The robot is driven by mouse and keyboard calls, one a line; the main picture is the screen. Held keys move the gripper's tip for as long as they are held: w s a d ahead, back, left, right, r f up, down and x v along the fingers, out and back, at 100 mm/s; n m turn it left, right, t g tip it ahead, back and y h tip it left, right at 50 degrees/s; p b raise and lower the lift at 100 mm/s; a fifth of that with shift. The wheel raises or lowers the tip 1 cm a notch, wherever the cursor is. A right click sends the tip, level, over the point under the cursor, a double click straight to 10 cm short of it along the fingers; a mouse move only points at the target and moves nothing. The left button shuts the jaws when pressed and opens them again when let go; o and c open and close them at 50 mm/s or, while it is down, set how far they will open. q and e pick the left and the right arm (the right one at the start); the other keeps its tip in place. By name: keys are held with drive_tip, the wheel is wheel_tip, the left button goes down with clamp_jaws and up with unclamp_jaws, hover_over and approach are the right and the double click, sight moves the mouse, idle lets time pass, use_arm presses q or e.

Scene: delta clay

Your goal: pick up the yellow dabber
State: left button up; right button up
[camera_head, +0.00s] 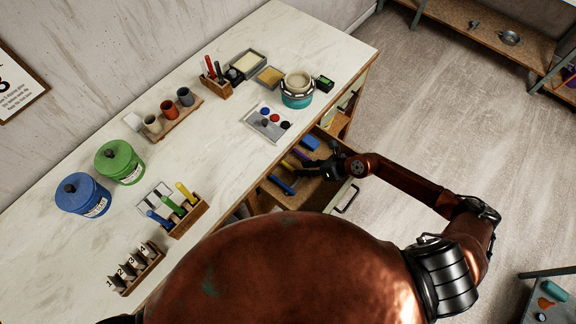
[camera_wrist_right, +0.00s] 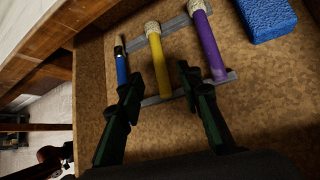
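The yellow dabber (camera_wrist_right: 158,65) lies in an open drawer (camera_head: 312,196), with a pale, speckled round head at its far end. It rests across a grey rack (camera_wrist_right: 176,28) between a blue tool (camera_wrist_right: 121,68) and a purple dabber (camera_wrist_right: 207,45). In the head view the yellow dabber (camera_head: 290,164) is small and partly hard to make out. My right gripper (camera_wrist_right: 160,80) is open, one fingertip on each side of the yellow dabber's lower handle; I cannot tell if they touch it. The right gripper (camera_head: 318,168) also shows over the drawer in the head view. My left gripper is not in view.
A blue sponge (camera_wrist_right: 266,18) lies right of the purple dabber. The drawer's wooden wall (camera_wrist_right: 60,30) is close on the left. The bare drawer floor (camera_wrist_right: 265,85) is free at right. The worktop (camera_head: 225,140) above holds buckets, cups and tool racks.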

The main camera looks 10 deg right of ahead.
sight(293, 169)
drive_tip(key=x, duration=0.4)
drive_tip(key=shift+w+a, duration=0.15)
drive_tip(key=shift+c, duration=0.3)
clamp_jaws()
